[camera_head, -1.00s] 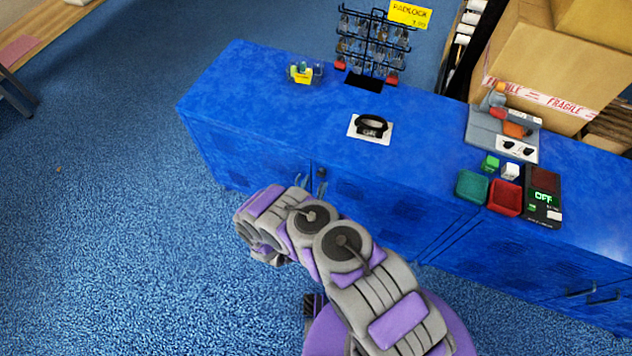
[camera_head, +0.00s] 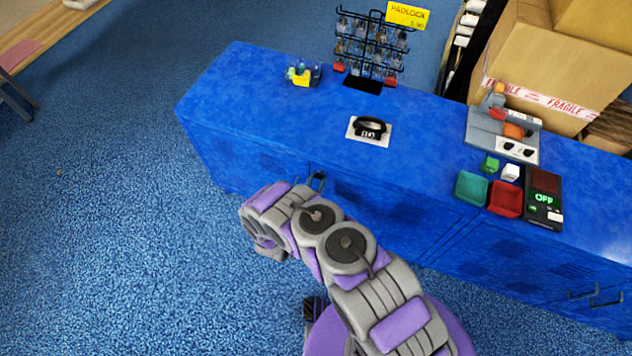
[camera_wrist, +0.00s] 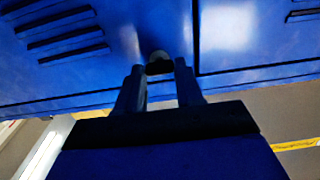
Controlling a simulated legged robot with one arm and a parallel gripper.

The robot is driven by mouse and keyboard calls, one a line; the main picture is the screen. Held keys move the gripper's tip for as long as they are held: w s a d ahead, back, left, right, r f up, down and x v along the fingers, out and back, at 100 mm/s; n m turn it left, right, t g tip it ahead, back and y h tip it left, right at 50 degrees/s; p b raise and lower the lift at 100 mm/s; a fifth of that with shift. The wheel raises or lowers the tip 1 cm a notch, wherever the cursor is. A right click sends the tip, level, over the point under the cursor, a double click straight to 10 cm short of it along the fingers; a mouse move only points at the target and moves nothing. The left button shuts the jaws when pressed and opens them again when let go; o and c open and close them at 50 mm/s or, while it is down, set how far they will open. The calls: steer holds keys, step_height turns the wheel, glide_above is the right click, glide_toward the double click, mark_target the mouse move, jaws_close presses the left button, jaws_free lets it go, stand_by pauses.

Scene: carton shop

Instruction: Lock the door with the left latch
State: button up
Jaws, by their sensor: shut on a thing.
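The blue cabinet (camera_head: 250,95) has doors on its front face, with a seam near the arm. A small dark latch or handle (camera_head: 318,180) shows at the top of that seam, just beyond my arm's end. In the wrist view my gripper (camera_wrist: 160,72) is shut on a small rounded grey-and-black knob (camera_wrist: 158,57), which seems to be part of a latch on the blue door. The knob sits left of the vertical door seam in that view. My arm hides the gripper's fingers in the head view. I cannot tell the latch's locked state.
On the cabinet top are a padlock rack (camera_head: 372,48), a black ring-shaped item on a white card (camera_head: 369,130), a green tray (camera_head: 471,187), a red tray (camera_head: 505,198) and a display reading OFF (camera_head: 543,197). Cardboard boxes (camera_head: 560,60) stand behind.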

steer(key=shift+c, duration=1.3)
steer(key=shift+n, duration=0.4)
steer(key=n+p, duration=0.1)
steer(key=n, duration=0.1)
steer(key=shift+a+n, duration=0.15)
steer(key=shift+n, duration=0.15)
steer(key=n, duration=0.4)
steer(key=shift+a+f+n, duration=0.1)
steer(key=shift+f+n, duration=0.05)
steer(key=shift+n, duration=0.15)
steer(key=shift+a+f+n+b, duration=0.1)
steer(key=shift+n+b, duration=0.5)
steer(key=shift+n, duration=1.9)
steer(key=shift+a+n+b, duration=0.1)
steer(key=shift+n+b, duration=0.45)
steer(key=shift+n, duration=1.95)
steer(key=shift+d, duration=0.1)
